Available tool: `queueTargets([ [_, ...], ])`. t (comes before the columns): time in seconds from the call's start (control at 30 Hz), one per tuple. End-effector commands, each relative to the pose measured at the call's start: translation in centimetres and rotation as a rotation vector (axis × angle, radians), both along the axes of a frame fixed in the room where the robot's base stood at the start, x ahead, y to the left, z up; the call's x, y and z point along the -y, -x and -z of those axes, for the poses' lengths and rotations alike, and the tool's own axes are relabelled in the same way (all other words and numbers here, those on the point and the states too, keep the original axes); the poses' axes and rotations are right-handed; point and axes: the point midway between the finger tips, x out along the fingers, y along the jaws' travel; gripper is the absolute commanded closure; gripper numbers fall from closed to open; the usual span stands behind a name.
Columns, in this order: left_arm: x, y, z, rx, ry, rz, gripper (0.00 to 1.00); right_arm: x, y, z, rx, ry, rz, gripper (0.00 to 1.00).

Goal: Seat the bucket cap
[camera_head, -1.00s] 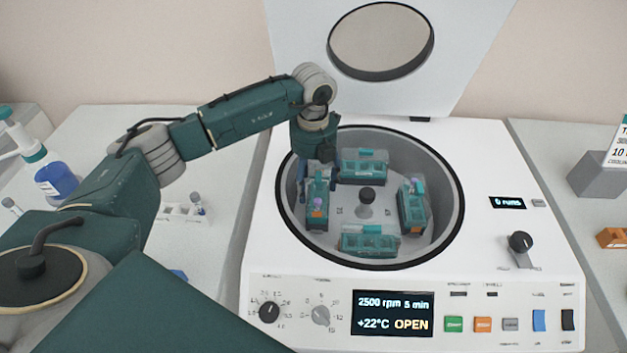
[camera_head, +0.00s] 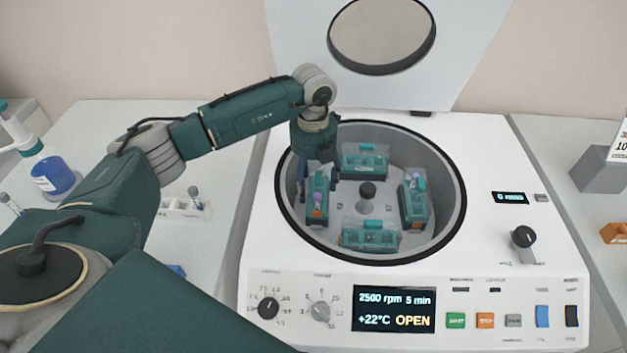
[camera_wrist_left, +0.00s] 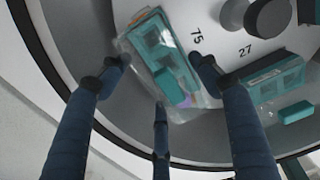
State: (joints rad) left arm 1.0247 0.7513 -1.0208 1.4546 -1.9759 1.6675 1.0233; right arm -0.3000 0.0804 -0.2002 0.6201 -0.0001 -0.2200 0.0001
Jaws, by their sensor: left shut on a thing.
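The left bucket (camera_head: 317,205) is a teal insert with a purple-capped tube, standing in the open centrifuge bowl. In the left wrist view a clear bucket cap (camera_wrist_left: 160,50) sits around and over this bucket, slightly skewed to the picture. My left gripper (camera_head: 318,180) reaches down into the bowl from above, its blue fingers shut on the cap's sides. In the left wrist view the gripper (camera_wrist_left: 158,68) has fingertips on both sides of the cap and one below. I cannot tell whether the cap is fully down. My right gripper is not in view.
The bowl wall is close on the gripper's left. The raised lid (camera_head: 470,50) stands open behind.

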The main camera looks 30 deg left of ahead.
Motion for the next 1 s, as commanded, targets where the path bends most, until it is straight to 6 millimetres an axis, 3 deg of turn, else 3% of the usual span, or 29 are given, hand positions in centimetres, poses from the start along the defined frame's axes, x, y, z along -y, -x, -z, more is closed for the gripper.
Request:
queueTargets([
  [0.23, -0.04, -0.01, 0.07, 0.0, 0.0, -0.001, 0.62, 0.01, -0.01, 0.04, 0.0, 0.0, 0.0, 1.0],
  [0.27, -0.04, -0.01, 0.06, 0.0, 0.0, 0.0, 0.31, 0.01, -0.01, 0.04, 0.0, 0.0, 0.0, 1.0],
  [0.33, -0.04, -0.01, 0.06, 0.0, 0.0, 0.0, 0.17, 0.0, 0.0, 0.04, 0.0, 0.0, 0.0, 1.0],
  [0.37, -0.04, -0.01, 0.06, 0.0, 0.0, 0.0, 0.15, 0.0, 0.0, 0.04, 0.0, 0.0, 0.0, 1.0],
  [1.0, -0.04, -0.03, -0.25, 0.001, 0.0, 0.0, 0.15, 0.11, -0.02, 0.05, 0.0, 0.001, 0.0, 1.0],
])
